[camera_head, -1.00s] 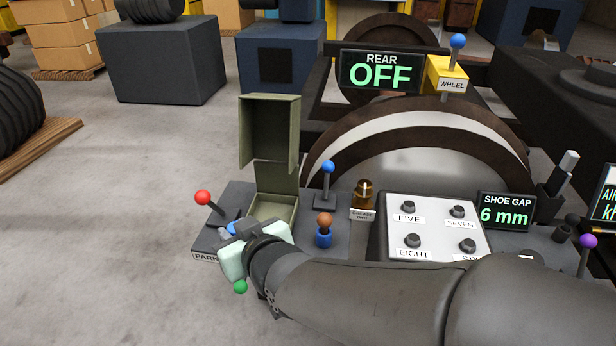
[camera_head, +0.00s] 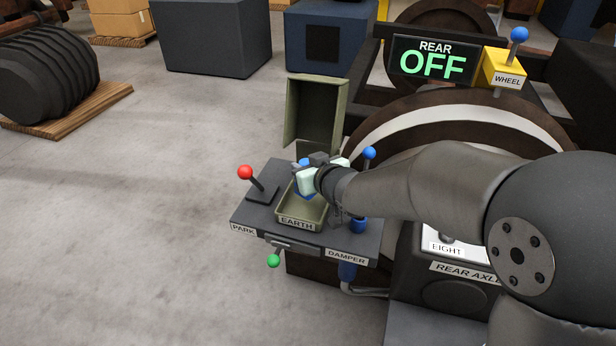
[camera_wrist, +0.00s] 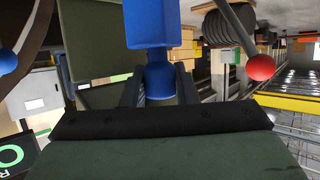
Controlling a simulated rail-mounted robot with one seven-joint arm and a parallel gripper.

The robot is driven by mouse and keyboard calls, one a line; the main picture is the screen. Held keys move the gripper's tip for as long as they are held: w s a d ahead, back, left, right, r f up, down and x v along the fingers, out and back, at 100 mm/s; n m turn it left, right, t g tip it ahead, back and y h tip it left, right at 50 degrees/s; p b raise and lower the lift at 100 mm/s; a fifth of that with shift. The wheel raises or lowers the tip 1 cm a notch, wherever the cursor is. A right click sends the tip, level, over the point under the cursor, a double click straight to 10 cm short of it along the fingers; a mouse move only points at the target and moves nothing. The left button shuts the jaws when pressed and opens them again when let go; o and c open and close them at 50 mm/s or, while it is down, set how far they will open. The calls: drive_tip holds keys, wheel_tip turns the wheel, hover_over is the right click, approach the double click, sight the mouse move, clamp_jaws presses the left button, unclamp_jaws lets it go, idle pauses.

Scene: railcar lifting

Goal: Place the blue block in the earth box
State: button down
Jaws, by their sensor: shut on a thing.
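The olive earth box (camera_head: 316,218) stands on the dark console with its lid (camera_head: 317,113) raised behind it and an EARTH label on its front. My gripper (camera_head: 307,180) is over the box opening in the head view. In the wrist view my gripper (camera_wrist: 158,88) is shut on the narrow blue stem of the blue block (camera_wrist: 152,22), whose wider part sits beyond the fingertips. In the head view only small blue parts show around my gripper, so I cannot tell whether the block touches the box floor.
A red-knobbed PARK lever (camera_head: 245,173) stands left of the box. A blue-knobbed lever (camera_head: 369,153) stands right of it, partly behind my arm. A green knob (camera_head: 273,261) hangs at the console's front. Open floor lies to the left.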

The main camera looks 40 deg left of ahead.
wheel_tip(320, 180, down, 4)
drive_tip(key=shift+w+r+b, duration=0.1)
drive_tip(key=shift+r+b, duration=0.15)
drive_tip(key=shift+b, duration=0.15)
drive_tip(key=shift+w+a+f, duration=0.1)
drive_tip(key=shift+w+a, duration=0.05)
drive_tip(key=shift+w, duration=0.15)
drive_tip(key=shift+f, duration=0.2)
drive_tip(key=c, duration=1.1)
unclamp_jaws()
drive_tip(key=shift+c, duration=0.2)
drive_tip(key=shift+r, duration=0.1)
